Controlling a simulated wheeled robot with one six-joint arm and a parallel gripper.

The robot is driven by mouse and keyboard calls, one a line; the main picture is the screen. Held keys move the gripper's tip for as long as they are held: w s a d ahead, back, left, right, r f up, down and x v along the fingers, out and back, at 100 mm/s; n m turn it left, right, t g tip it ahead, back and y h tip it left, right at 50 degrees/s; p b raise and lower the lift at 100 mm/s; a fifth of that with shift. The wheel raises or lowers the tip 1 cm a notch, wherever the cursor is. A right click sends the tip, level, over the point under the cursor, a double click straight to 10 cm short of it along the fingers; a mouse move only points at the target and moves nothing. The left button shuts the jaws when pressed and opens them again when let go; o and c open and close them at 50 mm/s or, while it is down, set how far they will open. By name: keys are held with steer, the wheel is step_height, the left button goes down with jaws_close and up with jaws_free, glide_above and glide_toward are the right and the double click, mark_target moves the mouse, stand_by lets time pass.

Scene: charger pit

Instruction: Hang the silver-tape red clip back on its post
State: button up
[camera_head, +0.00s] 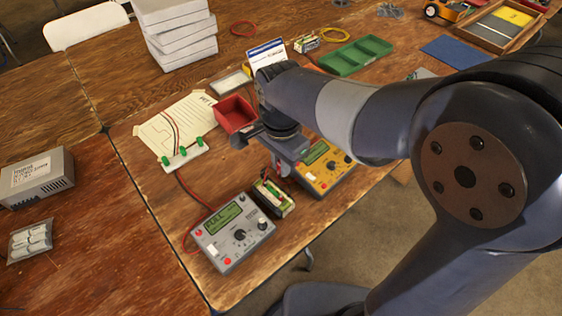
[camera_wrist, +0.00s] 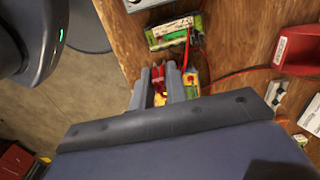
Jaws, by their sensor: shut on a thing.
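My gripper (camera_wrist: 160,72) points down over the table's edge and is shut on a red clip (camera_wrist: 158,80) between its two grey fingers in the wrist view. Silver tape cannot be made out on it. In the head view my arm hides most of the gripper, which is beside the yellow charger (camera_head: 328,171). A white strip with several green posts (camera_head: 184,157) stands on the table to the left, with red and dark wires by it. I cannot tell which post belongs to the clip.
A battery pack (camera_head: 272,198) lies beside the grey charger (camera_head: 233,234); the pack also shows in the wrist view (camera_wrist: 172,33). A green tray (camera_head: 356,56) and white stacked boxes (camera_head: 180,38) are farther back.

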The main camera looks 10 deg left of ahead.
steer(key=p, duration=0.4)
glide_above(196, 229)
steer(key=shift+f+b, duration=0.7)
steer(key=shift+f, duration=0.05)
steer(key=shift+f, duration=0.15)
steer(key=shift+f+b, duration=2.3)
steer(key=shift+f, duration=1.1)
steer(key=shift+f, duration=0.2)
steer(key=o, duration=0.8)
steer(key=shift+o, duration=0.2)
